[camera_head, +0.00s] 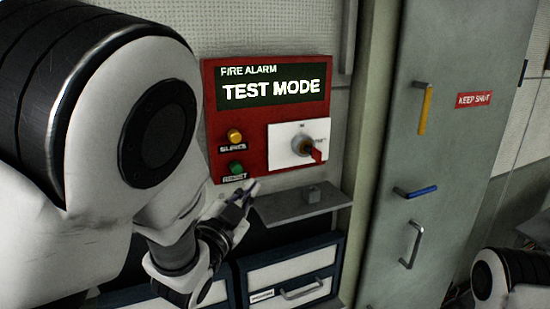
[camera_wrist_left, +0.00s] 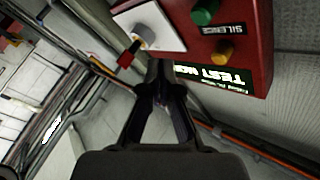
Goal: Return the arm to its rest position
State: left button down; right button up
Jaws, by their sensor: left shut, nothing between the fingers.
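My left gripper (camera_head: 243,193) is in front of the lower edge of the red fire alarm panel (camera_head: 260,123), below the RESET button and left of the small shelf. Its fingers are shut and empty; in the left wrist view the gripper (camera_wrist_left: 161,72) has its fingertips together, with the panel beyond them. I cannot tell whether it touches anything. My left arm fills the left of the head view. My right gripper is not in view.
The panel reads TEST MODE and has a yellow button (camera_head: 235,136), a green button (camera_head: 236,168) and a red key (camera_head: 318,155) in a white switch plate. A grey shelf (camera_head: 285,207) juts out below, above drawers (camera_head: 295,274). A grey cabinet door (camera_head: 440,150) stands right.

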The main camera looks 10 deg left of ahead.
pick_arm(q)
jog(key=s+a+f+n+g+y+b, duration=0.1)
jog(key=s+a+f+g, duration=0.15)
jog(key=f, duration=0.95)
jog(key=s+a+f+n+g+y+b, duration=0.1)
jog(key=s+a+f+n+g+b, duration=0.15)
jog(key=f, duration=1.05)
jog(key=s+a+f+n+g+y, duration=0.1)
jog(key=s+f+g, duration=0.15)
jog(key=f, duration=0.95)
jog(key=s+a+f+n+g+b, duration=0.1)
jog(key=s+f+g, duration=0.5)
jog(key=s, duration=0.6)
jog(key=s+a+f+n+g, duration=0.2)
jog(key=s+f+n+g, duration=0.2)
jog(key=s+f, duration=0.7)
jog(key=shift+s+a+g+y+b, duration=0.35)
jog(key=shift+s+g+y, duration=0.05)
jog(key=shift+s+g, duration=0.5)
